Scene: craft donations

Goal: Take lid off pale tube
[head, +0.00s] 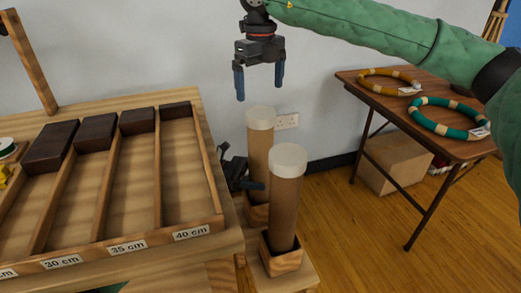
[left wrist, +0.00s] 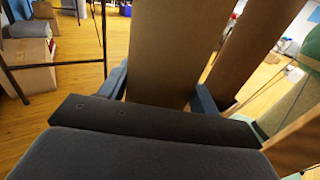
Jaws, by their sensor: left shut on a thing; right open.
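Two upright brown cardboard tubes stand in wooden socket blocks, each with a whitish round lid. The rear tube (head: 258,153) has its lid (head: 261,118) on; the front tube (head: 285,212) has its lid (head: 288,160) on. Their browns look alike, so I cannot tell which is the pale one. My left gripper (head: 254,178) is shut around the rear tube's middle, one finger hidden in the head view. In the left wrist view, its fingers flank that tube (left wrist: 168,50). My right gripper (head: 259,91) is open, pointing down, empty, just above the rear lid.
A wooden sorting tray (head: 205,160) with length labels and dark blocks is at the left. A folding table (head: 440,155) with two rings, a mustard ring (head: 385,74) and a teal ring (head: 415,112), stands right. A cardboard box (head: 390,165) sits beneath it. The wall is close behind.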

